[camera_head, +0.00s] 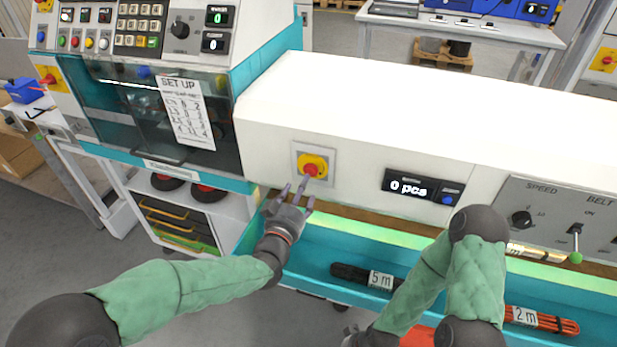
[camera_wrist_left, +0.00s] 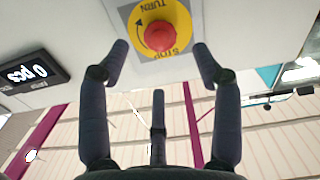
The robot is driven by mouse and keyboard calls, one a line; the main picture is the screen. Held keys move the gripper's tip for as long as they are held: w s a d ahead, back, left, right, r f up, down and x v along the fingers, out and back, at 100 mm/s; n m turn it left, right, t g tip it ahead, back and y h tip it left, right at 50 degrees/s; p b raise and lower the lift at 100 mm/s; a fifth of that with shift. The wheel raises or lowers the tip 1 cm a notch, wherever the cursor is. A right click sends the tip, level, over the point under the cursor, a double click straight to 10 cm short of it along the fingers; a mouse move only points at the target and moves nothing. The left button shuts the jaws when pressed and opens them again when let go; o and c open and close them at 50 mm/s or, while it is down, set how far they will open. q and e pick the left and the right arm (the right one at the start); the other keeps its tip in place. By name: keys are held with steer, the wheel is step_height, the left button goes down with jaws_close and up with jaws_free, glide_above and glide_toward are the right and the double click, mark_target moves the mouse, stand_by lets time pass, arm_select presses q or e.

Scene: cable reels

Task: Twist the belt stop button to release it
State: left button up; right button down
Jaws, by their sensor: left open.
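The belt stop button (camera_head: 311,169) is a red knob on a yellow disc, set in a grey square plate on the white front of the machine. My left gripper (camera_head: 293,188) is open just below and in front of the button. In the wrist view its two outer fingers (camera_wrist_left: 161,55) stand either side of the knob, apart from it, and a third finger is below. My right arm reaches in at lower right; its gripper is mostly hidden at the bottom edge.
A counter display reading "0 pcs" (camera_head: 409,185) and a speed and belt panel (camera_head: 557,216) are to the right. Below, a teal tray (camera_head: 304,262) holds black (camera_head: 351,272) and orange (camera_head: 553,321) cable bundles. A glass-fronted set-up unit (camera_head: 150,115) stands left.

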mark_target(309, 173)
arm_select(q)
steer(key=b+x, duration=0.1)
steer(key=x, duration=0.5)
steer(key=shift+w+d, duration=0.1)
steer(key=shift+w, duration=0.25)
